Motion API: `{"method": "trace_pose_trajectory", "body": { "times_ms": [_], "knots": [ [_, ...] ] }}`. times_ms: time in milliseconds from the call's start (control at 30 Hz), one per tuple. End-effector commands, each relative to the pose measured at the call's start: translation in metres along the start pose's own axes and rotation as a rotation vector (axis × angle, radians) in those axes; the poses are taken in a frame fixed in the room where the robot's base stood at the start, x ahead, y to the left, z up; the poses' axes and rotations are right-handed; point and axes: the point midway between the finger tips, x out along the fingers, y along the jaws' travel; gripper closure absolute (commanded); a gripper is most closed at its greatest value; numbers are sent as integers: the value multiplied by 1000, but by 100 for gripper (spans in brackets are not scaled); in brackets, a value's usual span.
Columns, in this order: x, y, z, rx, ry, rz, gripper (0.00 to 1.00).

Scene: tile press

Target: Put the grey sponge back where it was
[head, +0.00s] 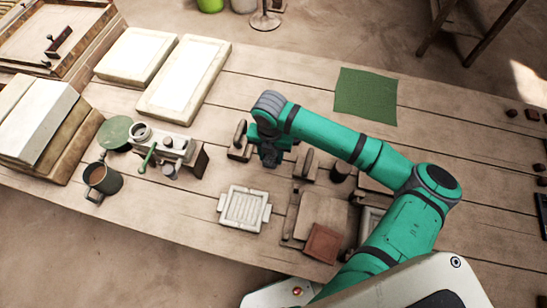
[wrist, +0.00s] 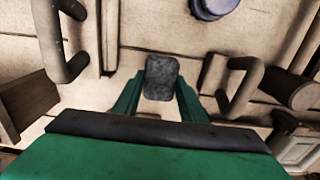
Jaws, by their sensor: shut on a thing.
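The grey sponge (wrist: 161,78) is a dark grey, rounded block between my fingertips in the wrist view. My gripper (wrist: 160,90) is shut on it, with one green finger along each side. In the head view my gripper (head: 268,156) points down over the middle of the wooden table, between two handled wooden tools. The sponge cannot be clearly told from the dark gripper there. Whether it touches the table or hangs just above it, I cannot tell.
Handled tools stand close on the left (head: 240,141) and right (head: 307,164) of my gripper. A white tile mould (head: 243,208) and wooden press parts (head: 327,212) lie nearer.

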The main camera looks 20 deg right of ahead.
Motion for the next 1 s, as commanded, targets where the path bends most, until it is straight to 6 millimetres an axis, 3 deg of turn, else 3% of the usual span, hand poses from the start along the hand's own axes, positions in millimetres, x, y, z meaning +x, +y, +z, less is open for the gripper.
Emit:
{"method": "trace_pose_trajectory", "body": {
  "times_ms": [167, 400, 800, 833, 900, 1000],
  "knots": [
    [8, -3, 7, 6, 0, 0, 80],
    [37, -5, 8, 10, 1, 1, 80],
    [42, -4, 8, 6, -1, 0, 80],
    [42, -3, 8, 6, -1, 0, 57],
    [42, -3, 8, 5, -1, 0, 43],
    [41, -3, 8, 5, -1, 0, 43]
  ]
}}
